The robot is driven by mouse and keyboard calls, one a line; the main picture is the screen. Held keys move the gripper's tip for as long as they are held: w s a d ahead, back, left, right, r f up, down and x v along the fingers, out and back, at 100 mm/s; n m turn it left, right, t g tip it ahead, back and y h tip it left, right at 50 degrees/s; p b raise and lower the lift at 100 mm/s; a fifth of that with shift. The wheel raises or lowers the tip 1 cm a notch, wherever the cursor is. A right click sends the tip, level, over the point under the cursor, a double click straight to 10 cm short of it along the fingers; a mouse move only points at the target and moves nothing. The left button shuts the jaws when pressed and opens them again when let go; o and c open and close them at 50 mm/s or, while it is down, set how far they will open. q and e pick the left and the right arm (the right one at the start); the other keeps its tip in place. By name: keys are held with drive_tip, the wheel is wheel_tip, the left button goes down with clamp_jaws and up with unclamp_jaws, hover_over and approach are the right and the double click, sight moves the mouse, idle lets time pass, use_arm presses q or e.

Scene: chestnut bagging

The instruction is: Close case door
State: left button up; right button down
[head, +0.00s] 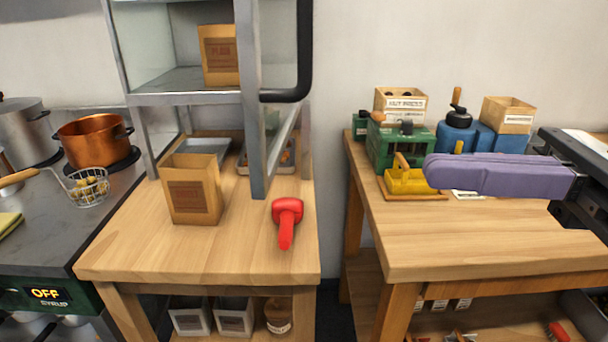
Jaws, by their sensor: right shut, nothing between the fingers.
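The case (180,98) is a metal-framed glass cabinet at the upper left, standing over the left wooden table. A paper bag (218,55) stands on its shelf. The case door (251,110) stands open, swung out toward me on the case's right side and seen nearly edge-on. Its black bar handle (304,50) sticks out to the right near the top of the picture. My right gripper (432,171), with purple fingers, is shut and empty. It reaches in from the right over the right table, well right of the door and apart from it. My left gripper is not in view.
An open paper bag (193,192) and a red tool (287,220) stand or lie on the left table (130,245) near the door's lower end. The right table (450,235) holds a yellow press (407,181), green crate and blue containers. A gap separates the tables.

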sight(263, 162)
drive_tip(key=a+p, duration=0.1)
drive_tip(key=a, duration=0.3)
drive_tip(key=w+a+p, duration=0.1)
drive_tip(key=a, duration=0.4)
drive_tip(key=a+p, duration=0.1)
drive_tip(key=a, duration=0.3)
drive_tip(key=shift+w+a, duration=0.3)
drive_tip(key=shift+a, duration=0.05)
drive_tip(key=shift+a, duration=0.1)
